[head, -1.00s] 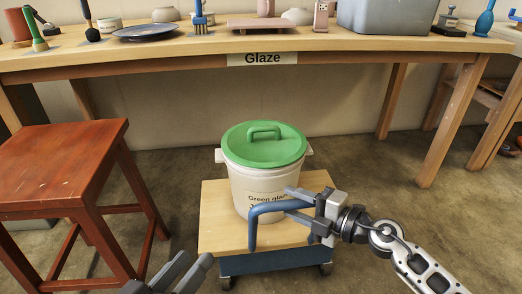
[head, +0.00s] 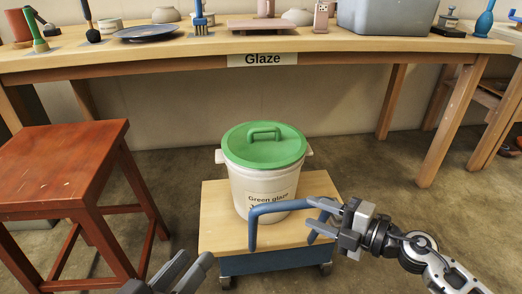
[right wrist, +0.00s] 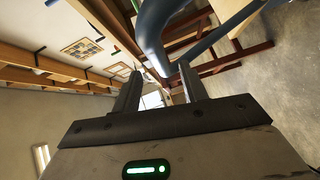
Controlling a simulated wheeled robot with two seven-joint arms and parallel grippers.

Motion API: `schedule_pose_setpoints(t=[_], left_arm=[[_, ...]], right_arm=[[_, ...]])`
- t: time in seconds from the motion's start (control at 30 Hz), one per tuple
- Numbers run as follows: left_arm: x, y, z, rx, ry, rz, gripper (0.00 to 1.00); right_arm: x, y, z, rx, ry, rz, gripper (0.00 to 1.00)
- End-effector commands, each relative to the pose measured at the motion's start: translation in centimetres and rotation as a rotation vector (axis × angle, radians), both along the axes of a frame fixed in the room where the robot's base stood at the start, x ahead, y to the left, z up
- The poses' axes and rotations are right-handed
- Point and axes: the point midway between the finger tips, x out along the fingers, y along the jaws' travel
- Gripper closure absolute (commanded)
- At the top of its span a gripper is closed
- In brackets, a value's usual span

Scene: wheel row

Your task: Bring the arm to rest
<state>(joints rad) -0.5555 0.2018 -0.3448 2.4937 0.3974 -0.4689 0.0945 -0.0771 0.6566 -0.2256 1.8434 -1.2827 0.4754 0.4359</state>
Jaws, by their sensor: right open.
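My right gripper (head: 322,216) is open at the right end of the blue cart handle (head: 280,207). In the right wrist view, its two fingers (right wrist: 158,85) stand apart with the blue bar (right wrist: 153,35) just past their tips. I cannot tell whether the bar still lies between the tips. Nothing is held in it. My left gripper (head: 198,256) shows at the bottom edge of the head view, its two fingers apart and empty, left of the cart.
The low wooden-topped cart (head: 221,215) carries a white bucket (head: 265,187) with a green lid (head: 263,150). A red stool (head: 60,165) stands at left. The Glaze table (head: 150,57) with pottery stands behind. Floor to the right (head: 390,200) is clear.

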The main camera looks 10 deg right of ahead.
Motion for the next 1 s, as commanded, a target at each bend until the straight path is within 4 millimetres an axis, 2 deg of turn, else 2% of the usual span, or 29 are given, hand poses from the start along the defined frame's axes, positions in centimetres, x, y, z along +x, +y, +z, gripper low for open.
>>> schedule_pose_setpoints(t=[0.2, 0.53, 0.6, 0.73, 0.87, 1.0], left_arm=[[0.0, 0.0, 0.0, 0.000, 0.000, 0.000, 0.64], [0.0, 0.0, 0.0, 0.001, 0.000, -0.001, 0.64], [-0.1, 0.1, -0.8, 0.030, 0.008, 0.003, 0.64], [0.0, 0.1, 0.1, 0.025, 0.004, 0.003, 0.64], [0.0, 0.1, 1.0, 0.025, 0.004, 0.003, 0.64], [0.0, 0.1, 1.7, 0.024, 0.005, 0.003, 0.64]], right_arm=[[-0.9, -0.9, 0.2, 0.000, 0.000, 0.001, 0.57], [-0.9, -0.9, 0.2, 0.000, 0.000, 0.001, 0.57], [-0.9, -0.9, 0.2, 0.000, 0.000, 0.001, 0.57], [-1.9, 1.2, 3.1, 0.222, 0.029, -0.067, 0.57], [-3.4, 2.8, 6.6, 0.600, 0.174, -0.224, 0.57], [-5.4, 4.1, 7.2, 0.929, 0.454, -0.388, 0.57]])
